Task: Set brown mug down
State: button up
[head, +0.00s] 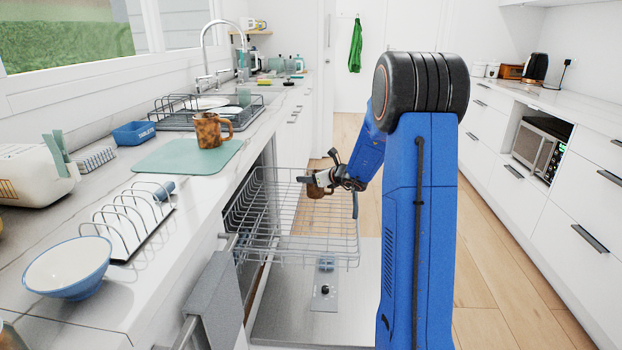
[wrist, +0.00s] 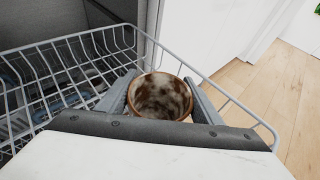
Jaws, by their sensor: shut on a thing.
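The brown mug (head: 317,191) is held in my gripper (head: 322,184) over the right part of the pulled-out dishwasher rack (head: 300,250). In the wrist view my gripper (wrist: 162,92) has one finger on each side of the mug (wrist: 160,98), whose mottled brown and white inside faces the camera. The rack's wires (wrist: 70,75) show to the left and behind it. Whether the mug's base touches the rack is hidden. A second mug (head: 208,131), mottled brown with a handle, stands upright on the green mat (head: 170,158) on the left counter.
The dishwasher door (head: 300,315) is folded down below the rack. The left counter holds a toast rack (head: 128,218), a white-and-blue bowl (head: 68,266), a blue tub (head: 133,133) and a dish drainer (head: 190,117). Some green mat beside the second mug is bare.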

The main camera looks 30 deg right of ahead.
jog(key=shift+f, duration=0.15)
jog(key=shift+f, duration=0.15)
jog(key=o, duration=1.3)
